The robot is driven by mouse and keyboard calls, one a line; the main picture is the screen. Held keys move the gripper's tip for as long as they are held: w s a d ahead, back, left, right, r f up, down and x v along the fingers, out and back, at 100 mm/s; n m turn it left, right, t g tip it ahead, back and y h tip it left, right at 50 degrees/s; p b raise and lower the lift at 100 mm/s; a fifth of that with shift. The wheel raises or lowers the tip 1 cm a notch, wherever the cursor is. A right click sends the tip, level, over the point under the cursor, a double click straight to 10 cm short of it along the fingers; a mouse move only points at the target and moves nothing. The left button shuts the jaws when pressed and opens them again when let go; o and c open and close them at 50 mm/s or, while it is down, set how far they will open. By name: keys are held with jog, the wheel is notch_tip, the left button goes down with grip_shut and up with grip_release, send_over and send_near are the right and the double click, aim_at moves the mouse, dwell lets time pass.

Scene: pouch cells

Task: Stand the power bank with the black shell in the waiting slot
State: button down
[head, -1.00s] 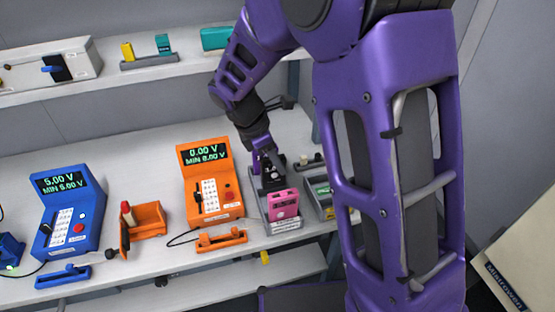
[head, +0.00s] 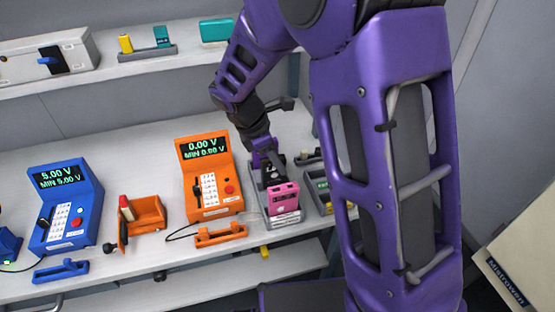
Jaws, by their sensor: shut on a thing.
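My gripper (head: 268,158) points down over the grey tray (head: 284,222) at the right of the bench, behind the pink power bank. It is shut on a dark thing (head: 272,173) that looks like the black-shelled power bank. My fingers and the pink power bank hide most of it, and I cannot tell whether it touches the tray. The pink power bank (head: 284,199) stands upright at the tray's front.
An orange meter (head: 222,197) reading 0.00 V stands left of the tray. A grey-green device (head: 318,190) is close on the right. Further left are an orange holder (head: 148,213) and a blue meter (head: 65,205). A shelf (head: 105,78) runs behind.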

jog(key=shift+f+b, duration=0.8)
jog(key=shift+f, duration=0.7)
jog(key=c, duration=0.6)
grip_release()
jog(key=p+v, duration=0.3)
jog(key=v, duration=1.4)
jog(key=shift+r, duration=0.2)
jog(key=shift+a, duration=0.1)
